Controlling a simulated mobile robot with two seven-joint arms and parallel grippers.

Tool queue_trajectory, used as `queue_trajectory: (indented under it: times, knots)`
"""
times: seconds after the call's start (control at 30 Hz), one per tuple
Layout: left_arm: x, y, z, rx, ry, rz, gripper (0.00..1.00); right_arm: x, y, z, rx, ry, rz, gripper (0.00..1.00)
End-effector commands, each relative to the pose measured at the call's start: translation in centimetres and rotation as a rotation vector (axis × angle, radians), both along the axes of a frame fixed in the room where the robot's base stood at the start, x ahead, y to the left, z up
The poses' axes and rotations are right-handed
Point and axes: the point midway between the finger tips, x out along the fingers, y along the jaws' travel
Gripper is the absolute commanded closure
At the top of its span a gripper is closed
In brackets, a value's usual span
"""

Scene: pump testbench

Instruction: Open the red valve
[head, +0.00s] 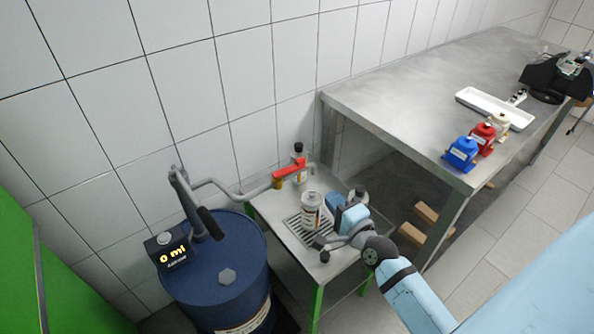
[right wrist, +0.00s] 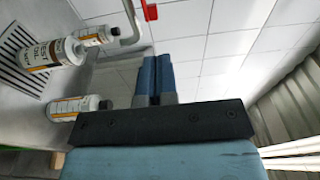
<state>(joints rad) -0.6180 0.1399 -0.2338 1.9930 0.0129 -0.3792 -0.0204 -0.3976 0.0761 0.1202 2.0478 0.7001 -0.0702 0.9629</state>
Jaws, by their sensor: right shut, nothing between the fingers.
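The red valve (head: 290,172) is a red lever on the grey pipe above the small metal stand, left of the middle in the head view. Part of it shows at the top edge of the right wrist view (right wrist: 149,11). Its lever lies along the pipe. My right gripper (head: 334,200) is over the stand, below and to the right of the valve and apart from it. Its blue fingers (right wrist: 156,75) are shut with nothing between them. My left gripper is not in view.
A bottle (head: 311,212) stands on the stand's grate, close to my right gripper. More bottles stand behind (head: 299,153) and beside it (head: 359,196). A blue drum (head: 222,280) with a hand pump and display is on the left. A steel table (head: 400,85) is at the right.

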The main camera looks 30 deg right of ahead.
Motion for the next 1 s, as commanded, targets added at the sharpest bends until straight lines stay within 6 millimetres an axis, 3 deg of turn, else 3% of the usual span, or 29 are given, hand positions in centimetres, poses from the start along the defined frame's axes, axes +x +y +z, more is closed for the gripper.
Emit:
queue_trajectory:
  times: [0.1, 0.23, 0.7, 1.0]
  knots:
    - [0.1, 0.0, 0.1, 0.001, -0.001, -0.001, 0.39, -0.7, -0.5, -0.3, 0.028, 0.028, -0.008, 1.00]
    - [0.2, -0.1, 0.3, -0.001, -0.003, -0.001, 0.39, 0.5, -0.6, -0.2, 0.030, 0.029, -0.008, 1.00]
    - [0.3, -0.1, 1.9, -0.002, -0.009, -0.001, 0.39, 10.1, -0.9, -0.1, 0.029, 0.027, -0.006, 1.00]
    - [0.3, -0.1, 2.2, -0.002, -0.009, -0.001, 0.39, 12.9, -1.0, -0.3, 0.028, 0.029, -0.006, 1.00]
